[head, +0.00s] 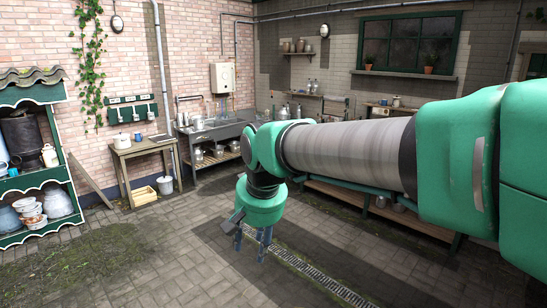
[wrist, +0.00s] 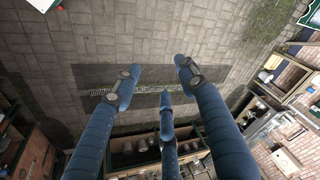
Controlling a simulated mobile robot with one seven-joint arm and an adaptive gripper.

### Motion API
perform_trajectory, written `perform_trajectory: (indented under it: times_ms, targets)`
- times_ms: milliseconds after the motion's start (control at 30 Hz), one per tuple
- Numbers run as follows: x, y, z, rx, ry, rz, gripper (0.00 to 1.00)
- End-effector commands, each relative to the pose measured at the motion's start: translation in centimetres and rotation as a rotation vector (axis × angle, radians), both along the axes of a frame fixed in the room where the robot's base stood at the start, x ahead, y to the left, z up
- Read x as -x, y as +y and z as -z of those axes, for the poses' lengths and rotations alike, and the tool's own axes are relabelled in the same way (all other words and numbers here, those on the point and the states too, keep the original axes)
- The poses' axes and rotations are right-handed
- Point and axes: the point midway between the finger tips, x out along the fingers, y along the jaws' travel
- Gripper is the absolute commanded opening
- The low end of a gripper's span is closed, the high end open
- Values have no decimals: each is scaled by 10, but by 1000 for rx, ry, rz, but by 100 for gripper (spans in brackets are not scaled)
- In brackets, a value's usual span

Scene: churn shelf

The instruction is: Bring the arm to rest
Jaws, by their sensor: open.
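My green and grey arm reaches in from the right in the head view, bent down at the wrist. My gripper (head: 252,243) hangs over the paved floor (head: 180,270), its blue-grey fingers pointing down. In the wrist view the fingers of my gripper (wrist: 160,90) are spread apart. Nothing is between them, only paving and a drain strip far below. The gripper touches nothing that I can see.
A green shelf (head: 40,172) with pots and bowls stands at the left. A small wooden table (head: 145,150) and a metal sink (head: 215,130) stand along the brick wall. A low bench (head: 385,212) is behind my arm. The middle floor is clear.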

Motion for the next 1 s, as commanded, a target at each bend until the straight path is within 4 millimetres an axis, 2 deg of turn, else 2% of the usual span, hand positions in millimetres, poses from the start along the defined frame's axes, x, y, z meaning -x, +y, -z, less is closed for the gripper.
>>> perform_trajectory:
  times_ms: [33, 200, 500, 800, 1000]
  targets:
    - [8, -18, 0, 0, -11, 11, 42]
    - [35, -68, 3, 7, -39, 29, 42]
    - [91, -144, 18, 25, -88, 64, 42]
    - [154, -204, 48, 53, -136, 99, 42]
    - [194, -235, 73, 74, -165, 122, 42]
